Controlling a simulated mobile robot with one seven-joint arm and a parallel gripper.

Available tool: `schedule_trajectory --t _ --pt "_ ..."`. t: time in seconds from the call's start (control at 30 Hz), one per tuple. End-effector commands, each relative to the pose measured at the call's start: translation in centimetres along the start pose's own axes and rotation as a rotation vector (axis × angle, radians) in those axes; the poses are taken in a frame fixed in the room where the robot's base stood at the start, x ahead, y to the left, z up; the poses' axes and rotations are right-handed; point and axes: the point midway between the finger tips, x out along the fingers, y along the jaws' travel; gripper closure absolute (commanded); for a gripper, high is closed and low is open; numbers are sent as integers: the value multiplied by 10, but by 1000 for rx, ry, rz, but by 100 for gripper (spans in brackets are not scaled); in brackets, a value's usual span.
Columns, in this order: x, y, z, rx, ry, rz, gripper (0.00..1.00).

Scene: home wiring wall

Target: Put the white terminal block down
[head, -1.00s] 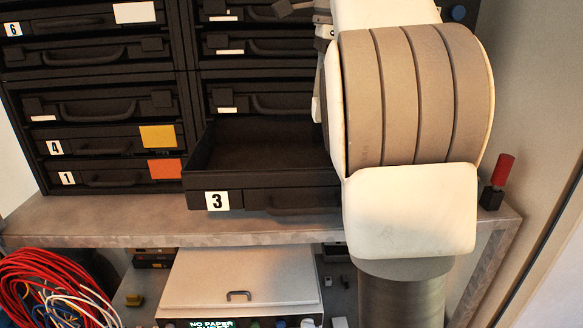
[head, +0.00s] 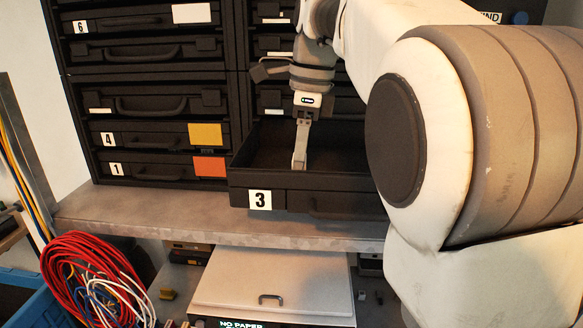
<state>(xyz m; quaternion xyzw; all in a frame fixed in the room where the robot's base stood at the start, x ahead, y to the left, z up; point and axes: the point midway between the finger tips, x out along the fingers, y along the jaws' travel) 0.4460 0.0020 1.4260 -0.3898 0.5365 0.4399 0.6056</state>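My gripper (head: 299,163) points down into the open black drawer numbered 3 (head: 330,203). Its pale grey fingers show edge-on, with the tips inside the drawer space behind the front wall. I cannot tell whether the fingers are open or shut. I cannot make out the white terminal block in this view. It may be hidden by the fingers, the drawer front or my arm. The visible left part of the drawer floor looks dark and bare. My arm covers the drawer's right side.
Closed black drawers stand behind and left, with a yellow label (head: 205,135) and an orange label (head: 209,167). The grey shelf (head: 140,212) is clear on the left. Below are a white-lidded machine (head: 230,280) and red and white cable coils (head: 85,260).

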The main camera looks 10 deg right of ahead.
Motion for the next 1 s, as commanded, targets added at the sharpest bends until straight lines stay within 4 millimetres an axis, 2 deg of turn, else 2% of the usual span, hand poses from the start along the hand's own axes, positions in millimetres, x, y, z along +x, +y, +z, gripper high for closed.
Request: schedule_trajectory --t 0.03,0.17,0.57,0.6,0.7,0.73,1.0 --pt "8 1 -1 -1 0 2 100" --pt "18 0 -2 -1 0 1 100" --pt "23 0 -3 -1 0 0 100" --pt "22 0 -3 -1 0 0 47" --pt "22 0 -3 -1 0 0 29" --pt "22 0 -3 -1 1 0 24" --pt "22 0 -3 -1 1 0 24"
